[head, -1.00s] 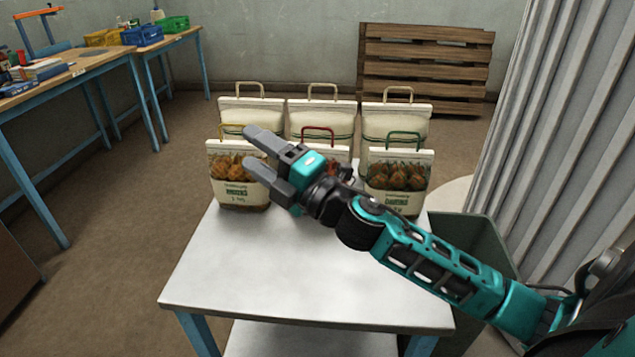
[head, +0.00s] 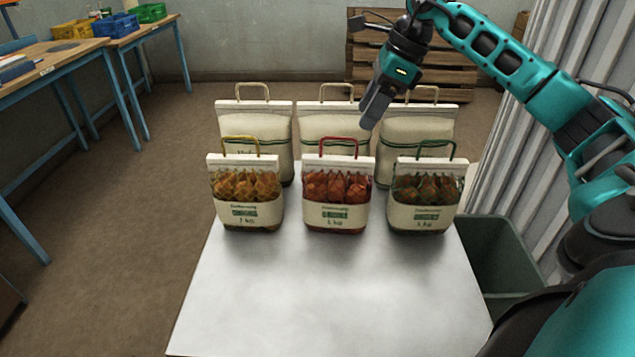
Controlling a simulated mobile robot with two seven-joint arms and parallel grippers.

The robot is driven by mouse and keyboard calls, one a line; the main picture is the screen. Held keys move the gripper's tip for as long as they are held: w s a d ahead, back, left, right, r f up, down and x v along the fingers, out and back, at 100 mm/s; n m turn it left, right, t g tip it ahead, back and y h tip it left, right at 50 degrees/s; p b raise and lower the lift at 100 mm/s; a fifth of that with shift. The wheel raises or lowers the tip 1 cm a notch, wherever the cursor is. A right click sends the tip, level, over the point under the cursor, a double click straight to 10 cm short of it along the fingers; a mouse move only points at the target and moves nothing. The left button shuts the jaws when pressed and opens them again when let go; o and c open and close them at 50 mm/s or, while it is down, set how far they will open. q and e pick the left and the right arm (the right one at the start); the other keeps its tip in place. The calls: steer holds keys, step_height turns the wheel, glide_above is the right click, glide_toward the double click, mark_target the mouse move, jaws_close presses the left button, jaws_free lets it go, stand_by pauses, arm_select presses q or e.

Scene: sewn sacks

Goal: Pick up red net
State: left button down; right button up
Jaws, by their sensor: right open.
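The red net (head: 338,189) is the middle sack of the front row on the white table. It stands upright, with a red handle (head: 337,141) on top, a net front showing reddish contents, and a pale label band below. My right gripper (head: 374,112) is above and a little right of the red handle in the picture, fingers pointing down. It is open and holds nothing; its fingers overlap in this view. It appears apart from the handle, though the depth between them is hard to judge. My left gripper is out of view.
A yellow-handled sack (head: 245,192) stands left of the red net, a green-handled one (head: 427,193) right. Three pale sacks (head: 333,134) with beige handles stand close behind. The table's front part (head: 320,300) is clear. A dark bin (head: 500,260) stands at right.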

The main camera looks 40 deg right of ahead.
glide_above(342, 159)
steer(key=s+d, duration=0.1)
steer(key=s, duration=0.1)
step_height(342, 159, down, 7)
steer(key=shift+w+d+r+b, duration=0.1)
steer(key=shift+d+r+b, duration=0.1)
steer(key=shift+b, duration=0.1)
steer(key=shift+w+x, duration=0.15)
steer(key=shift+x, duration=1.3)
steer(key=shift+w+x, duration=0.1)
steer(key=shift+x, duration=1.35)
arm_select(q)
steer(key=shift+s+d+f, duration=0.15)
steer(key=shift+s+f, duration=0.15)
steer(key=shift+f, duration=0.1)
arm_select(e)
steer(key=shift+d, duration=0.2)
steer(key=shift+c, duration=0.3)
steer(key=c, duration=0.9)
jaws_close()
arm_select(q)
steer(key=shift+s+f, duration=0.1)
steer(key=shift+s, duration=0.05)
arm_select(e)
steer(key=shift+s+f, duration=0.15)
